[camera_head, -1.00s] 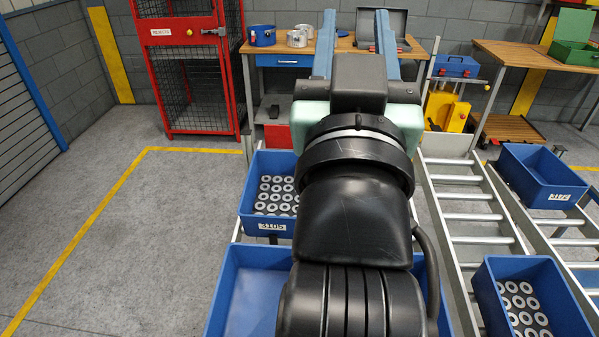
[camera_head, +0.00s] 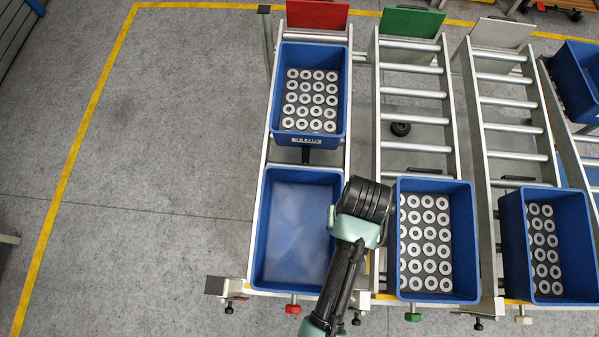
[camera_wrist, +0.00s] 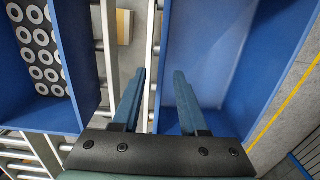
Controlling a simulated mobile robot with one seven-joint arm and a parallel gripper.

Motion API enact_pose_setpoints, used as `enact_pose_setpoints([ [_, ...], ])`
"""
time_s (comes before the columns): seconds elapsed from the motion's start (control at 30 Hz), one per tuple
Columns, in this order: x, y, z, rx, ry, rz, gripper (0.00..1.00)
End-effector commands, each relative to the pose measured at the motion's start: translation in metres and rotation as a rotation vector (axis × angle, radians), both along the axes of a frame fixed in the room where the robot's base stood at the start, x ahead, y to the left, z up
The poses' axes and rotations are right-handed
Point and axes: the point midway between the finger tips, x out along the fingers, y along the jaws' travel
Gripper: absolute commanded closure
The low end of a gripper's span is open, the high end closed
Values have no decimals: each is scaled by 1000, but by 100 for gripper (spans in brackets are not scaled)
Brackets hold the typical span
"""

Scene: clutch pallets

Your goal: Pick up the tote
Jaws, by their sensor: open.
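Several blue totes stand on the roller lanes. An empty blue tote (camera_head: 297,172) sits at the front of the left lane, and its bare floor fills the right of the wrist view (camera_wrist: 215,45). My gripper (camera_wrist: 159,72) is open and empty. In the wrist view its fingers lie on either side of that tote's side wall, one over the gap and one over the inside. I cannot tell how high they are above the rim. In the head view my arm hides the gripper. Behind the empty tote stands a tote of grey rings (camera_head: 275,115).
A tote of rings (camera_head: 436,184) stands close right of my arm, at the front of the middle lane. Another tote of rings (camera_head: 552,194) is at the front of the right lane. Red (camera_head: 317,15), green (camera_head: 412,22) and white (camera_head: 503,32) plates mark the lanes' far ends. The left floor is clear.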

Motion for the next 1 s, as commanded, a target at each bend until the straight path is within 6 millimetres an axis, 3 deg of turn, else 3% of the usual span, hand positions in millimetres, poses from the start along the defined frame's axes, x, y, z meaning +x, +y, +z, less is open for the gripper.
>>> enact_pose_setpoints([
  [0.27,1,1,-21,0,-1,0,57],
  [0.6,4,4,-62,-1,-3,0,57],
  [0.93,4,4,-68,-1,-5,0,57],
  [1.0,4,4,-68,-1,-5,0,70],
])
